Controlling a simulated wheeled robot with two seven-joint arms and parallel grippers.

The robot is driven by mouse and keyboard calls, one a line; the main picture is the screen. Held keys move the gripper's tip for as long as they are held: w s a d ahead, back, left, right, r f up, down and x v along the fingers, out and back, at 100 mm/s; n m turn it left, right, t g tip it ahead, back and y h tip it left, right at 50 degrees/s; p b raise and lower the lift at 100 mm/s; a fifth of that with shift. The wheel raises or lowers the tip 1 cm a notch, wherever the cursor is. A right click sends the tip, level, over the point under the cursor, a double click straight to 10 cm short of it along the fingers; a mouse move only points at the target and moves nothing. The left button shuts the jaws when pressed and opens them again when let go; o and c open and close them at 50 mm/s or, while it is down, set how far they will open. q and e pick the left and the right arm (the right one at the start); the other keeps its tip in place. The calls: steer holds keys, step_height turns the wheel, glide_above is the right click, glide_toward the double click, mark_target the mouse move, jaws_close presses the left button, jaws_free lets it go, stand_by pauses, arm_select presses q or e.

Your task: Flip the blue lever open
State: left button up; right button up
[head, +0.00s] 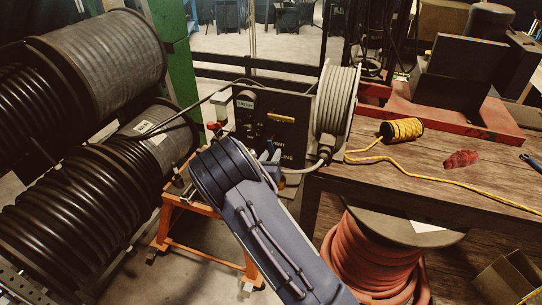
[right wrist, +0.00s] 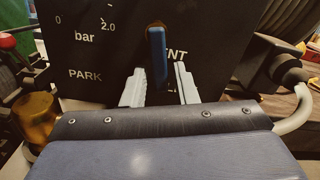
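The blue lever (right wrist: 157,55) stands upright on the black panel (right wrist: 100,55) in the right wrist view, beside partly hidden white lettering. My right gripper (right wrist: 160,86) is open, with one pale finger on each side of the lever's lower part. A gap shows between the lever and each finger, so the gripper is not shut on it. In the head view my right gripper (head: 270,152) is at the lower part of the crimper's panel (head: 278,112), and I cannot make out the lever clearly there. My left gripper is out of view.
A yellow handle (head: 281,118) is higher on the panel. A grey hose reel (head: 338,100) stands to its right, beside the wooden table (head: 400,168) with a yellow rope spool (head: 402,130). Large black hose reels (head: 75,215) fill the left.

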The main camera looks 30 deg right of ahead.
jaws_close()
steer(key=m+b, duration=0.1)
steer(key=b, duration=0.1)
steer(key=m+b, duration=0.1)
steer(key=shift+w+a+f+b, duration=0.3)
steer(key=shift+b, duration=0.05)
steer(key=shift+w+a+r+m, duration=0.1)
steer(key=shift+r+m, duration=0.1)
steer(key=shift+m, duration=0.3)
steer(key=shift+o, duration=1.5)
jaws_free()
steer(key=b+v, duration=0.1)
steer(key=v, duration=0.5)
steer(key=shift+s+a+b, duration=0.2)
steer(key=shift+a+b, duration=0.05)
steer(key=shift+b, duration=0.1)
steer(key=shift+s+a, duration=0.4)
